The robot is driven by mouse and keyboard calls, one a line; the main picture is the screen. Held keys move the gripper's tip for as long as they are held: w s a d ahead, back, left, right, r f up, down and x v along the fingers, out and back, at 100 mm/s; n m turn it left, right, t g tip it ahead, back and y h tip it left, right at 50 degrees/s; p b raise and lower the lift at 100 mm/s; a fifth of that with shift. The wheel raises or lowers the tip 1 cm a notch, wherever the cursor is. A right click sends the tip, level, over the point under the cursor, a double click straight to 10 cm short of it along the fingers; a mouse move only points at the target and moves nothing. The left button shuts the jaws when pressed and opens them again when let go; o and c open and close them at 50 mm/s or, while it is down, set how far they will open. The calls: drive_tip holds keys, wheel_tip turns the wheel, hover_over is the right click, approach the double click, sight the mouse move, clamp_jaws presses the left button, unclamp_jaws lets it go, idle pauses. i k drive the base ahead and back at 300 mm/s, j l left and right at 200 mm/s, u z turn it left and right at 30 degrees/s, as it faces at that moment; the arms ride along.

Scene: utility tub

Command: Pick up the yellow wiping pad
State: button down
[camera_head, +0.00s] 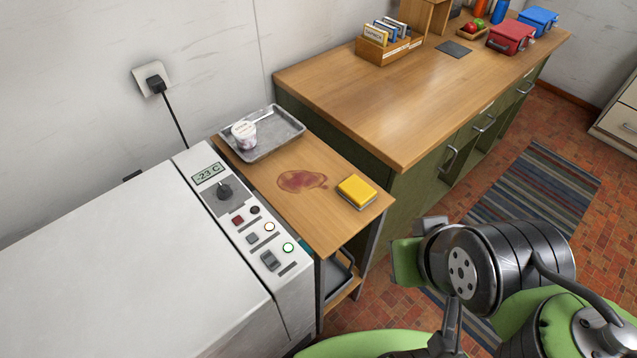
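The yellow wiping pad (357,190) is a small block with a grey underside. It lies flat on the small wooden side table (331,231), near its front right corner, beside a dark reddish stain (301,180). My arm is at the lower right, to the right of the table and in front of it. Parts of my arm's end show there, near the green and black links, but I cannot make out the fingertips. I cannot tell whether my gripper is open or shut. Nothing of mine touches the pad.
A white freezer (130,270) with a control panel adjoins on the left. A taller wooden counter (400,110) with green cabinets rises behind. A striped rug (548,190) covers the floor at right.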

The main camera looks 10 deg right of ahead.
sight(358, 194)
drive_tip(key=l+u, duration=0.15)
drive_tip(key=u, duration=0.3)
drive_tip(key=i+l+u, duration=0.1)
drive_tip(key=u, duration=0.3)
drive_tip(key=l+u, duration=0.2)
drive_tip(key=u, duration=0.25)
drive_tip(key=l+u, duration=0.15)
drive_tip(key=u, duration=0.3)
drive_tip(key=l+u, duration=0.15)
drive_tip(key=u, duration=0.3)
